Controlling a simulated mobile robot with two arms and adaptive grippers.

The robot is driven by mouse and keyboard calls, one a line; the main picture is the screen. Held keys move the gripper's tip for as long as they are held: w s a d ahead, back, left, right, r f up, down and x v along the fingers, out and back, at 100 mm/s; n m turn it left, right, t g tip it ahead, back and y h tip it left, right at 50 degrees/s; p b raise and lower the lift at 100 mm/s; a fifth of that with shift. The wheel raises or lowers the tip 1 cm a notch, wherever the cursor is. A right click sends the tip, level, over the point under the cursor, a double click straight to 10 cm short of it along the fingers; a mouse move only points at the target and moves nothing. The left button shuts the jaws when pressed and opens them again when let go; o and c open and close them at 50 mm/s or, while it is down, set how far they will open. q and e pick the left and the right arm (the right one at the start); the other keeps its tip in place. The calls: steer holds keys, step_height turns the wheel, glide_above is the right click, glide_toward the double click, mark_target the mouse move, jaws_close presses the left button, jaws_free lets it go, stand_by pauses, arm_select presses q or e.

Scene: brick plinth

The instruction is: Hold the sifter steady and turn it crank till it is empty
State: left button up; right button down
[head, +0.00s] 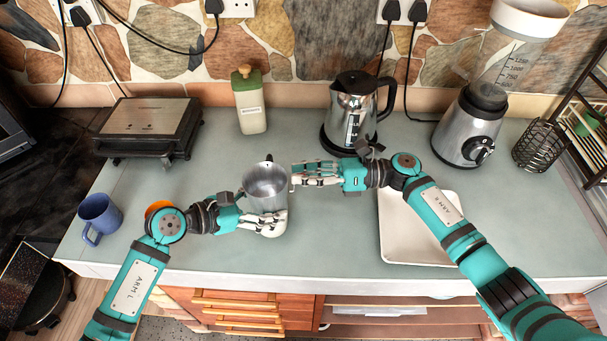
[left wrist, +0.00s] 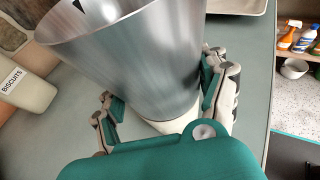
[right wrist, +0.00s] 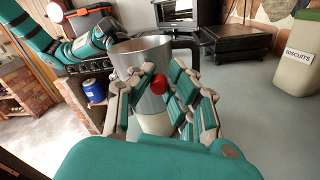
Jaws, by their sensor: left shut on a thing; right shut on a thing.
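The sifter (head: 266,187) is a metal cup standing upright over the counter, a little left of the middle. It also shows in the left wrist view (left wrist: 125,65) and the right wrist view (right wrist: 150,55). My left gripper (head: 268,222) is shut around the lower part of its body from the front. The crank has a red knob (right wrist: 159,83) on the sifter's side. My right gripper (head: 296,176) comes from the right and is shut on this knob. In the head view the knob is hidden by the fingers. What is inside the sifter cannot be made out.
A white tray (head: 392,250) lies under my right arm. A kettle (head: 352,112), a biscuits canister (head: 249,105) and a grill (head: 150,125) stand behind. A blue mug (head: 100,214) and an orange thing (head: 157,208) are at left. A blender (head: 473,122) stands at right.

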steer(key=shift+d+f, duration=0.1)
steer(key=shift+f, duration=0.25)
steer(key=c, duration=1.6)
jaws_free()
steer(key=o, duration=0.4)
steer(key=shift+r, duration=0.2)
steer(key=shift+c, duration=0.2)
steer(key=d, duration=1.2)
steer(key=shift+w+r, duration=0.15)
steer(key=shift+w, duration=0.1)
